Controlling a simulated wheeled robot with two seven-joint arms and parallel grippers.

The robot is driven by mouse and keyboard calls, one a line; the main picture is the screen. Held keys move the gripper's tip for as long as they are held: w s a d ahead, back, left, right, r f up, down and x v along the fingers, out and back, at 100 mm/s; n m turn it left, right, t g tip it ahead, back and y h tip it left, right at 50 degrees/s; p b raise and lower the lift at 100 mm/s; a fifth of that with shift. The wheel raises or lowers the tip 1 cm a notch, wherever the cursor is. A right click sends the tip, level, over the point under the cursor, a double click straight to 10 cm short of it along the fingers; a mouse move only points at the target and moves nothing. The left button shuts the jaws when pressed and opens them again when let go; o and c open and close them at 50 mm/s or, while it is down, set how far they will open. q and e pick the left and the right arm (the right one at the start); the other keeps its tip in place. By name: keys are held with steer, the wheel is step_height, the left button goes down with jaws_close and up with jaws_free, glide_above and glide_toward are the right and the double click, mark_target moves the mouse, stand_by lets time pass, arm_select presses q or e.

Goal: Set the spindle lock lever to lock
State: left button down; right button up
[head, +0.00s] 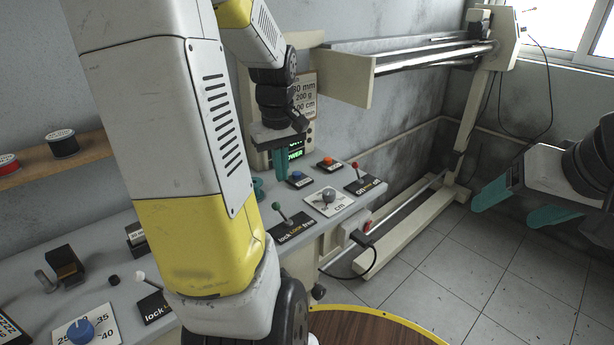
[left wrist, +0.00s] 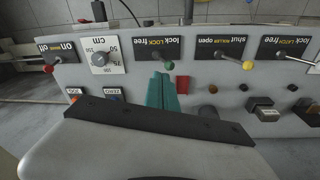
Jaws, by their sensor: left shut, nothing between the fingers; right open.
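The lever with the green knob (head: 276,206) stands on a black plate (head: 291,229) reading "lock LOCK free" on the grey console. In the head view its knob leans left, towards the "lock" end; the exact setting is hard to tell. The green knob also shows in the left wrist view (left wrist: 170,65). My left gripper (head: 279,176) is shut and empty, pointing down above the console, behind the lever. In the left wrist view its teal fingers (left wrist: 163,92) are close to the knob; contact cannot be told. My right gripper (head: 532,214) is open and empty, far right over the floor.
A dial (head: 328,197), a red-knob lever (head: 354,165), and blue (head: 298,179) and orange (head: 326,163) buttons are near the left gripper. A yellow-knob lever (left wrist: 213,90) and white-knob lever (left wrist: 314,66) are alongside. My left arm hides part of the console.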

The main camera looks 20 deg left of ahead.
arm_select(q)
steer(key=shift+s+a+r, duration=0.1)
steer(key=shift+s+r, duration=0.15)
steer(key=shift+r, duration=0.5)
steer(key=shift+s+d+r, duration=0.1)
steer(key=shift+s+r, duration=0.2)
steer(key=shift+r, duration=0.45)
steer(key=shift+s+a+r, duration=0.1)
steer(key=shift+s+r, duration=0.15)
steer(key=shift+r, duration=0.5)
steer(key=s+d+r+m+t+h, duration=0.1)
steer(key=s+d+r+m+t, duration=0.1)
steer(key=s+d+m, duration=0.2)
steer(key=s+d+r+m+t+h, duration=0.1)
steer(key=s+d+r+m+t, duration=0.2)
steer(key=d, duration=0.8)
steer(key=s+m, duration=0.2)
steer(key=m, duration=0.1)
steer(key=shift+s+h, duration=0.3)
